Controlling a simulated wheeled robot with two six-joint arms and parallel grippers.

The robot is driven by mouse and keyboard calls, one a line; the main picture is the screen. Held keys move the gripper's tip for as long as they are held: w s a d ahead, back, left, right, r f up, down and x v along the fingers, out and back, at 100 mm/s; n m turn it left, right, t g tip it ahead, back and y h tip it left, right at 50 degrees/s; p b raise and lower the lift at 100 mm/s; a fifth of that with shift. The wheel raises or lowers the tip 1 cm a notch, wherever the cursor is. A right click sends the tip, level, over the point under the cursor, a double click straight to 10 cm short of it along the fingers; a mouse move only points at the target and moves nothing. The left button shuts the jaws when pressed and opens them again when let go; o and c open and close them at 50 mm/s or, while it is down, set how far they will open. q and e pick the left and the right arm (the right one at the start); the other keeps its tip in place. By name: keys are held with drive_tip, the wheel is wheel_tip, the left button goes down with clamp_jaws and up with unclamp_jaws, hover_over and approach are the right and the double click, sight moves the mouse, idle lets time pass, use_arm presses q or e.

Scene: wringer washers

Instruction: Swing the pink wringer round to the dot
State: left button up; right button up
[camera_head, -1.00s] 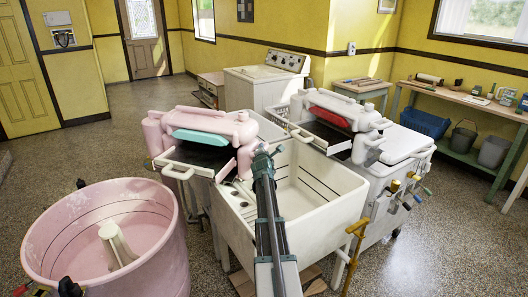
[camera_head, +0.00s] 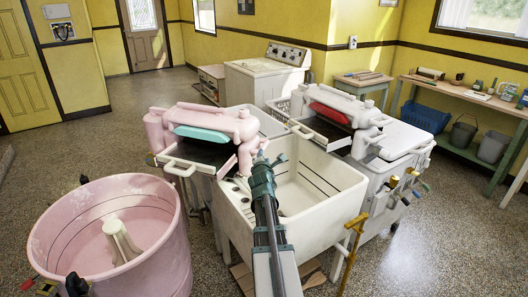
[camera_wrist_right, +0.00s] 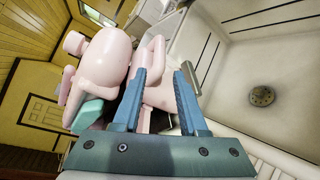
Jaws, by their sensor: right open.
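The pink wringer (camera_head: 218,124), with a turquoise strip (camera_head: 201,134) and a white handle (camera_head: 176,167), sits beside the pale double sink (camera_head: 322,196), left of its basin. My right gripper (camera_head: 262,162) is at the wringer's right end, over the sink's edge. In the right wrist view its blue fingers (camera_wrist_right: 160,74) are apart. A pink part of the wringer (camera_wrist_right: 157,93) shows between and beyond them; I cannot tell whether they touch it. I cannot make out the dot. My left gripper is not in view.
A pink tub (camera_head: 107,237) stands at the front left. A white washer with its own wringer (camera_head: 335,112) and coloured tap handles (camera_head: 411,184) is right of the sink. A workbench (camera_head: 457,95) lines the right wall. Open floor lies at back left.

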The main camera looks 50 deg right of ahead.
drive_tip(key=shift+s+a, duration=0.2)
drive_tip(key=shift+a, duration=0.05)
drive_tip(key=shift+c, duration=0.2)
drive_tip(key=shift+a, duration=0.15)
drive_tip(key=shift+c, duration=1.1)
drive_tip(key=a+n, duration=0.1)
drive_tip(key=a+f+n+b, duration=0.1)
drive_tip(key=a+n, duration=0.1)
drive_tip(key=a+f+n+g+b, duration=0.1)
drive_tip(key=a, duration=0.1)
drive_tip(key=shift+s+a, duration=0.1)
drive_tip(key=shift+s, duration=0.25)
clamp_jaws()
drive_tip(key=s+a+r+n+h+b, duration=0.1)
drive_tip(key=s+a+n+h, duration=0.1)
drive_tip(key=a+n, duration=0.35)
drive_tip(key=b+x, duration=0.1)
drive_tip(key=x, duration=1.4)
drive_tip(key=shift+s+r+g+b, duration=0.2)
drive_tip(key=shift+s+g+b, duration=0.1)
drive_tip(key=shift+b, duration=0.1)
